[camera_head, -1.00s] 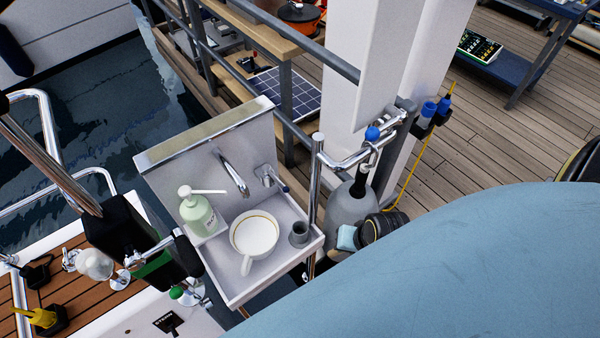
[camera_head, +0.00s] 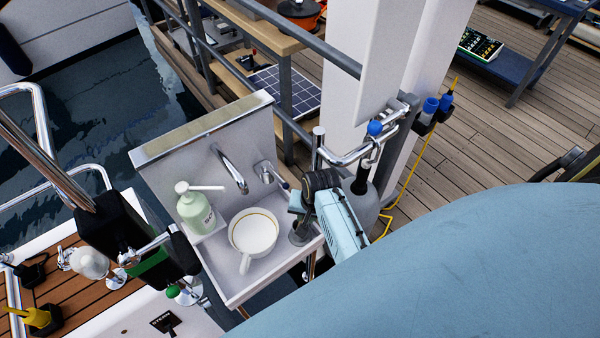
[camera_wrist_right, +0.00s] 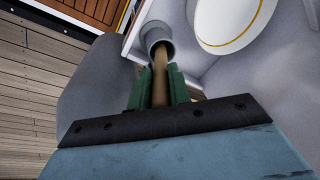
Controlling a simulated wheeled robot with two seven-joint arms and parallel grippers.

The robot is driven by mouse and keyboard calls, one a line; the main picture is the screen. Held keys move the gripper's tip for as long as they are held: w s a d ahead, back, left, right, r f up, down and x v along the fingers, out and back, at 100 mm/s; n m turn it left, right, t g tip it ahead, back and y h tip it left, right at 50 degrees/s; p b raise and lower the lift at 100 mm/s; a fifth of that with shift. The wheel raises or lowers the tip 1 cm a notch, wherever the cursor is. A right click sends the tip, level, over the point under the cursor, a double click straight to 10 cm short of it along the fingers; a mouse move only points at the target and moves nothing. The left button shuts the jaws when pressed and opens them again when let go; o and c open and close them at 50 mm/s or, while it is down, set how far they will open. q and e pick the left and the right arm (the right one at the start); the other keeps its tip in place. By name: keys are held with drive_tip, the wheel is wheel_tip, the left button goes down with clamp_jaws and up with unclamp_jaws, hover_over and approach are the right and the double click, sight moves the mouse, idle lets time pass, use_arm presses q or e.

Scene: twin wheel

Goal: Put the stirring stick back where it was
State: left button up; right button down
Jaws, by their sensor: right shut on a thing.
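The stirring stick (camera_wrist_right: 160,88) is a flat brown strip in the right wrist view. My right gripper (camera_wrist_right: 159,76) has its green fingers closed on both sides of it. The stick's far end reaches into the mouth of a small grey cup (camera_wrist_right: 153,36). How deep it goes is hidden. In the head view the grey cup (camera_head: 300,236) stands at the sink tray's right corner, with my right gripper (camera_head: 303,220) just above it. The stick cannot be made out there. My left gripper is not in view.
A white mug (camera_head: 254,233) stands in the sink tray (camera_head: 234,294) beside the grey cup. A green soap bottle (camera_head: 195,211) and the curved tap (camera_head: 230,170) stand behind. A chrome rail (camera_head: 352,155) and a grey tank (camera_head: 366,205) are close on the right.

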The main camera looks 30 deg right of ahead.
drive_tip(key=shift+w+a+r+g, duration=0.1)
drive_tip(key=shift+w+r+g, duration=0.05)
drive_tip(key=shift+w+g, duration=0.3)
drive_tip(key=shift+w+a+r+g, duration=0.1)
drive_tip(key=shift+w+g, duration=0.55)
drive_tip(key=shift+w, duration=0.25)
wheel_tip(320, 180, down, 3)
drive_tip(key=shift+s+r+b, duration=0.1)
drive_tip(key=shift+b, duration=0.6)
drive_tip(key=c, duration=1.3)
unclamp_jaws()
wheel_tip(320, 180, up, 8)
drive_tip(key=p, duration=0.2)
drive_tip(key=shift+f, duration=0.2)
drive_tip(key=shift+f, duration=0.1)
